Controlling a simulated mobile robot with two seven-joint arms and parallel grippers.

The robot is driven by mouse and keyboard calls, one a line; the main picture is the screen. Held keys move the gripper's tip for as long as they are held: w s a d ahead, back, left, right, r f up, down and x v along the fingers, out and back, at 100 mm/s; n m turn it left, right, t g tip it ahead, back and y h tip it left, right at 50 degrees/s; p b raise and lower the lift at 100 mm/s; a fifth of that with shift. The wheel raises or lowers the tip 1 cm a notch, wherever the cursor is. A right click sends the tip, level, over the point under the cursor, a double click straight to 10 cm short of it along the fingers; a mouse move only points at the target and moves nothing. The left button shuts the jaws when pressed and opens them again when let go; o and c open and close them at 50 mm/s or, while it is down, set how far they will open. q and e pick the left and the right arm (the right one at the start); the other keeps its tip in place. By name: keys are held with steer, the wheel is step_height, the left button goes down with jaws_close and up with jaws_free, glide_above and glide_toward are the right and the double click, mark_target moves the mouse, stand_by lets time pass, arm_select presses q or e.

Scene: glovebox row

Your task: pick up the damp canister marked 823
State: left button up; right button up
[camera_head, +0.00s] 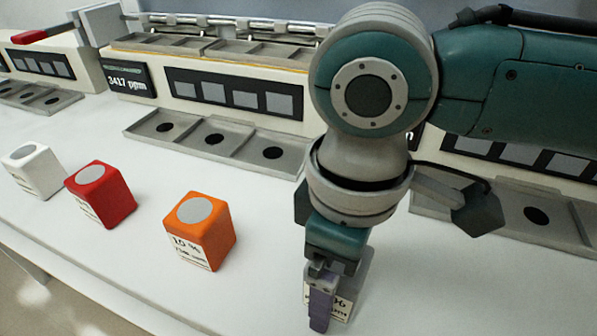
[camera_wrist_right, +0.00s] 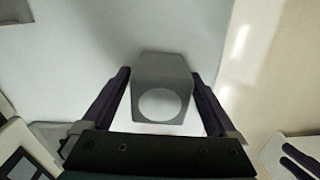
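A grey canister (camera_head: 344,306) with a pale round top stands on the white bench at the lower middle of the head view, partly hidden by my right gripper (camera_head: 321,298). Its label is mostly covered; only a percent figure and part of a line show, so I cannot read 823. In the right wrist view the grey canister (camera_wrist_right: 163,70) lies between the two dark purple fingers of the right gripper (camera_wrist_right: 166,74). My left gripper is not in view.
An orange canister (camera_head: 200,234), a red canister (camera_head: 102,194) and a white canister (camera_head: 34,172) stand to the left. Behind are a tray (camera_head: 190,138) with round holes and a glovebox with a display reading 3417 ppm (camera_head: 128,80). The bench's front edge is near.

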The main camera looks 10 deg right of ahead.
steer(key=c, duration=1.3)
steer(key=shift+c, duration=0.2)
